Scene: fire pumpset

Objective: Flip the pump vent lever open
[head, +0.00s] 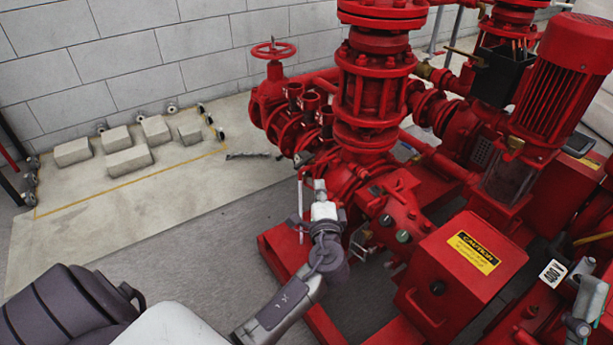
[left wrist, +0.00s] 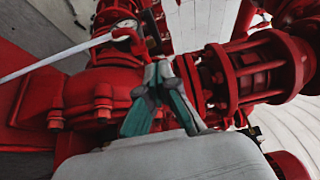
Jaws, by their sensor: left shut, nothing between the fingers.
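A thin pale lever (head: 300,208), which looks like the vent lever, stands nearly upright on the red pump in the head view. In the left wrist view the pale lever (left wrist: 62,56) runs from the left edge to a round fitting on the red casing. My left gripper (head: 319,186) is shut and empty, just right of the lever in the head view. Its fingertips (left wrist: 160,72) meet in the left wrist view, below and right of the fitting, apparently apart from the lever. My right gripper (head: 588,280) seems to show at the right edge; its fingers are unclear.
A red box with a yellow caution label (head: 472,252) stands right of my left arm. Red pipes, flanges and a tall red motor (head: 562,85) crowd the right. A red handwheel (head: 273,50) is at the back.

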